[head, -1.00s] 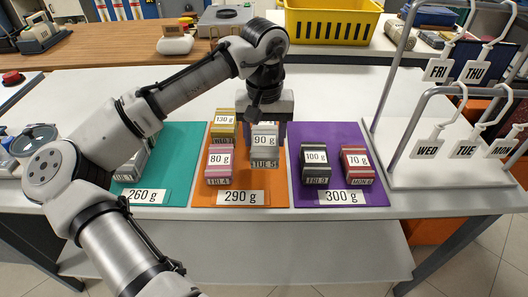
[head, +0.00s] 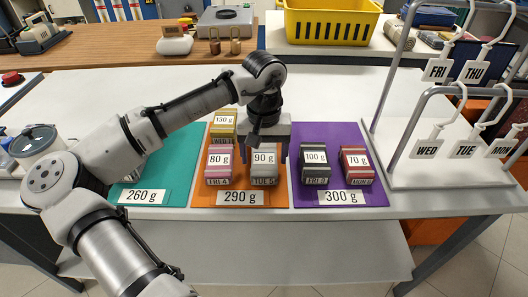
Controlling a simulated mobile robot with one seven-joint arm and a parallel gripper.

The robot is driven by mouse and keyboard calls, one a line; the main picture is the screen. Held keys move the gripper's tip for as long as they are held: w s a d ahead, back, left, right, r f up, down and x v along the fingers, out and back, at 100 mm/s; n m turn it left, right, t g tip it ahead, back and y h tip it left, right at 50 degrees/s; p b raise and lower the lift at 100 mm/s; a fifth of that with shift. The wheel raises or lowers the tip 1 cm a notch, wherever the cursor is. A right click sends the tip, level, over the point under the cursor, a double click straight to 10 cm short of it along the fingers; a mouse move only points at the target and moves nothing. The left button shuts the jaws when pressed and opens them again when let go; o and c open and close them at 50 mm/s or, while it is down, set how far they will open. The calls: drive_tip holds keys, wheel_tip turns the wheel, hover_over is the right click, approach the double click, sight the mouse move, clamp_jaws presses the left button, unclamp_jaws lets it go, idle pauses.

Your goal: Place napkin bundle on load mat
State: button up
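The napkin bundle marked 90 g, TUE 5 (head: 264,170), is grey and white and appears to rest at the front right of the orange 290 g load mat (head: 198,192). My gripper (head: 267,152) reaches down over it from behind, with the fingers at its sides. The bundle's front hides part of the fingers, so whether they grip it is unclear. A pink 80 g FRI bundle (head: 218,172) stands to its left on the same mat, with a yellow 130 g WED bundle (head: 223,131) behind that one.
The purple 300 g mat (head: 333,181) holds a black 100 g bundle (head: 316,172) and a red 70 g bundle (head: 357,171). My arm partly covers the teal 260 g mat (head: 179,170). A metal tag rack (head: 400,105) stands at right. The counter behind the mats is clear.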

sight(264, 158)
drive_tip(key=shift+o, duration=0.3)
drive_tip(key=shift+r, duration=0.1)
wheel_tip(264, 158, up, 12)
idle(0.4)
